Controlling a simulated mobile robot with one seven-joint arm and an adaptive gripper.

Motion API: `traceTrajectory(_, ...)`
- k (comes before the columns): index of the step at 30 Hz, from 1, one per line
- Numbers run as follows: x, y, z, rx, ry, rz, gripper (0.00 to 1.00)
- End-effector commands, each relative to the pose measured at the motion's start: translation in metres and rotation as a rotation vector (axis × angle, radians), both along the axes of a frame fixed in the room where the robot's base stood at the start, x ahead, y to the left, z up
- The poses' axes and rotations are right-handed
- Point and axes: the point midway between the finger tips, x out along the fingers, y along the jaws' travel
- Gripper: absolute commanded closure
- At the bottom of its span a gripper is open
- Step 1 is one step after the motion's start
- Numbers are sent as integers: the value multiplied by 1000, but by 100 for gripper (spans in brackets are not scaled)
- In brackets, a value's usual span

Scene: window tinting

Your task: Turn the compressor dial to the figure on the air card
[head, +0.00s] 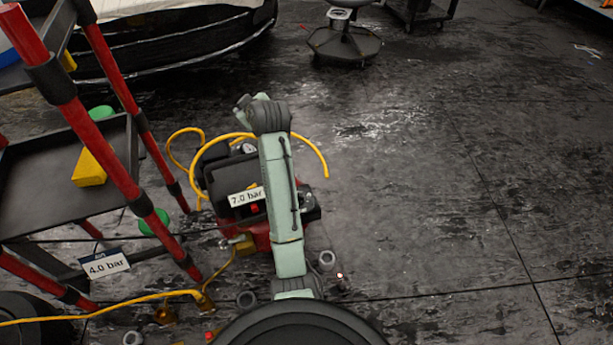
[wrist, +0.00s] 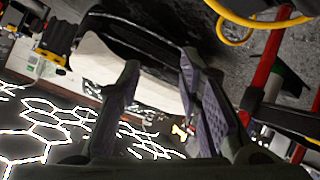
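The compressor (head: 226,185), red and black, stands on the floor in the head view, partly hidden behind my arm. A white label (head: 246,197) on it reads 7.0 bar. A small red knob (head: 254,208) shows just below the label; I cannot tell whether it is the dial. The air card (head: 105,264) reads 4.0 bar and is by the lower part of the red cart. My gripper (wrist: 160,68) is open and empty in the wrist view, its purple-padded fingers apart. It points away from the compressor; the head view does not show its fingers clearly.
The red-posted cart (head: 70,150) with black shelves stands left of the compressor, a yellow block (head: 91,168) on its shelf. A yellow hose (head: 318,152) loops around the compressor. A stool (head: 343,42) and car stand farther back. The floor to the right is clear.

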Motion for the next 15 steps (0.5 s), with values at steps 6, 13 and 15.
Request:
traceTrajectory(6, -45, -119, -154, -146, 485, 108, 68)
traceTrajectory(13, -92, -156, -208, -138, 686, 226, 68)
traceTrajectory(15, -93, -156, -214, -137, 694, 235, 68)
